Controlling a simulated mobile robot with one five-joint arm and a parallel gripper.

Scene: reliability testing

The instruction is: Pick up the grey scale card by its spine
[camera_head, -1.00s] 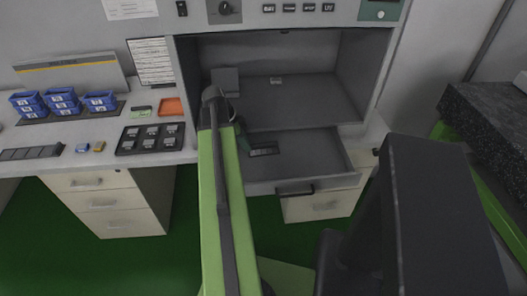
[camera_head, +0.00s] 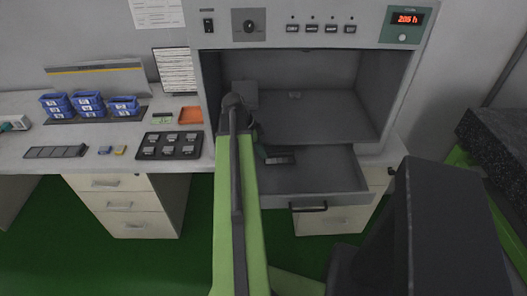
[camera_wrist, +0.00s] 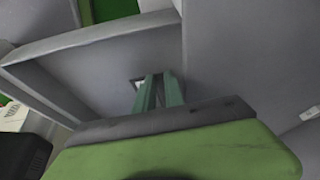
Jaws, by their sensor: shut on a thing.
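The grey scale card (camera_head: 281,160) appears as a small dark strip in or just above the open drawer (camera_head: 335,182), near the drawer's left side. My gripper (camera_head: 263,153) is at the card's left end, mostly hidden behind my arm in the head view. In the wrist view, the two green fingers of my gripper (camera_wrist: 158,92) point down into the grey drawer, close together and shut on the card. The card is hardly visible there, and its spine cannot be made out. I cannot tell whether the card touches the drawer floor.
The grey cabinet chamber (camera_head: 320,115) stands open above the drawer. On the bench to the left are a black tray (camera_head: 143,153) with grey pieces, blue bins (camera_head: 88,106) and an orange tray (camera_head: 190,115). A dark granite block (camera_head: 495,140) stands at the right.

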